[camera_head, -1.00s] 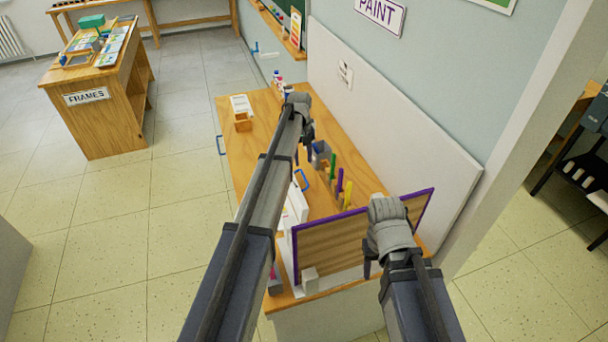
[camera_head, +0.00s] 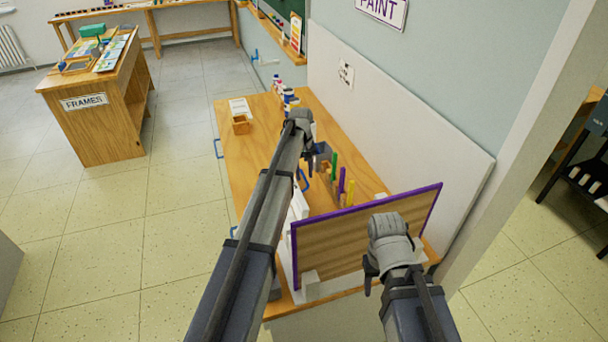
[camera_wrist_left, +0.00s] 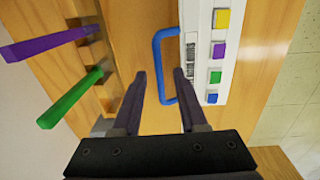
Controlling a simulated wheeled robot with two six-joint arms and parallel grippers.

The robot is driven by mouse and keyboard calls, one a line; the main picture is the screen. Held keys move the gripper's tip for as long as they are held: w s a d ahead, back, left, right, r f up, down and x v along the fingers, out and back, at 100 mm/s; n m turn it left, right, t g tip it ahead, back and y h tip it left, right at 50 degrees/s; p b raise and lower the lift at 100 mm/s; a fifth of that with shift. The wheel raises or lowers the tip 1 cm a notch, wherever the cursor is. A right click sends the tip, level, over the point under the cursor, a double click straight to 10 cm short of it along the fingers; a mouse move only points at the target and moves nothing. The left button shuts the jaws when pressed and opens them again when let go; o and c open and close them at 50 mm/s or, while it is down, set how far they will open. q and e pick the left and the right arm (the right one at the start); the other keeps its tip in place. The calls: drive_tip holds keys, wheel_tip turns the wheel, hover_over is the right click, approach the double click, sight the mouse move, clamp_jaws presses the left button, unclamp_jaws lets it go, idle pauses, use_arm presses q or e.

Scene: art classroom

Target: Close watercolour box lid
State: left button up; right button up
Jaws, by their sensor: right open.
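The white watercolour box (camera_head: 297,208) with coloured squares stands on the wooden table, partly hidden behind my left arm in the head view. In the left wrist view, the white panel (camera_wrist_left: 206,62) shows yellow, purple, green and blue squares and a blue handle (camera_wrist_left: 157,65) on its side. My left gripper (camera_head: 308,160) is above the table by the handle. In the wrist view its fingers (camera_wrist_left: 153,80) are apart, with the handle's long bar seen between the tips; contact is unclear. My right gripper (camera_head: 372,278) is open and empty, in front of the purple-edged board.
The purple-edged board (camera_head: 350,240) stands at the table's near end. Green, purple (camera_wrist_left: 45,43) and yellow sticks stand in a holder beside the left gripper. Bottles (camera_head: 288,97) and a small wooden box (camera_head: 240,125) are further back. A white backboard (camera_head: 400,120) borders the table's right.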

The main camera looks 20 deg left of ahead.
use_arm(q)
clamp_jaws()
idle(1.3)
